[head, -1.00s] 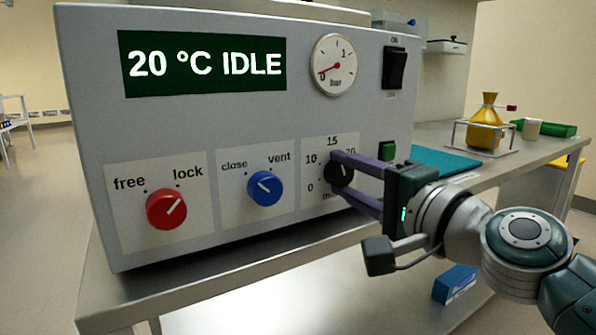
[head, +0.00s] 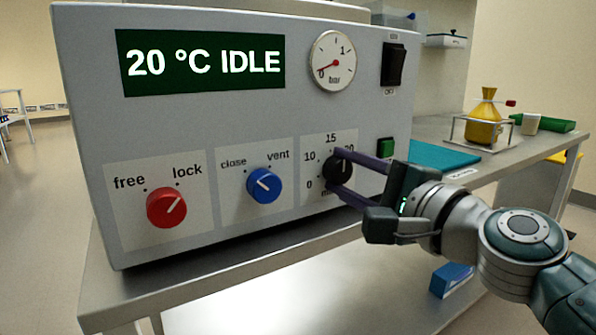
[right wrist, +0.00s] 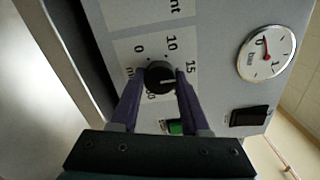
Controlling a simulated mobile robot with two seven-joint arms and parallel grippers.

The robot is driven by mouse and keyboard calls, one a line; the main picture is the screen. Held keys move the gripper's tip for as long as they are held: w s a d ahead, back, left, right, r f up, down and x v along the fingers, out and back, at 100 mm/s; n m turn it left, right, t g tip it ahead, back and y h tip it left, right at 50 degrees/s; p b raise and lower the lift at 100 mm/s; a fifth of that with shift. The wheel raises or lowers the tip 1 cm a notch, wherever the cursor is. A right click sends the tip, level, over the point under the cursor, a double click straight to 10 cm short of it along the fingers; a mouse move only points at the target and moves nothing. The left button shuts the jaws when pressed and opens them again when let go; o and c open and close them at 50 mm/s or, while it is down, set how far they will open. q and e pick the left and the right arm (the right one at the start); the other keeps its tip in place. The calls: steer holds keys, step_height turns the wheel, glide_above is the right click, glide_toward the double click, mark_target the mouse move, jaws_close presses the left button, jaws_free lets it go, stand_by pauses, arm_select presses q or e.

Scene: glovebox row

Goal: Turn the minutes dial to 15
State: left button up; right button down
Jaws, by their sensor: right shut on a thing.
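The minutes dial (head: 338,170) is a round black knob with a white pointer line, low on the right of the grey front panel. Its scale reads 0, 10, 15 and 20 in the head view. My right gripper (head: 345,172) is shut on the dial, one purple finger on each side. In the right wrist view the dial (right wrist: 160,76) sits between the fingertips. Its line points near 15 (right wrist: 190,67), seemingly a little to the 20 side; fingers hide part of the scale. My left gripper is not in view.
A blue vent knob (head: 264,186) and a red lock knob (head: 166,208) are left of the dial. A green button (head: 386,147) and black switch (head: 394,64) are close to my right gripper. A pressure gauge (head: 333,62) is above.

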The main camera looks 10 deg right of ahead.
steer(key=shift+c, duration=1.9)
jaws_free()
steer(key=v, duration=1)
steer(key=shift+p, duration=0.4)
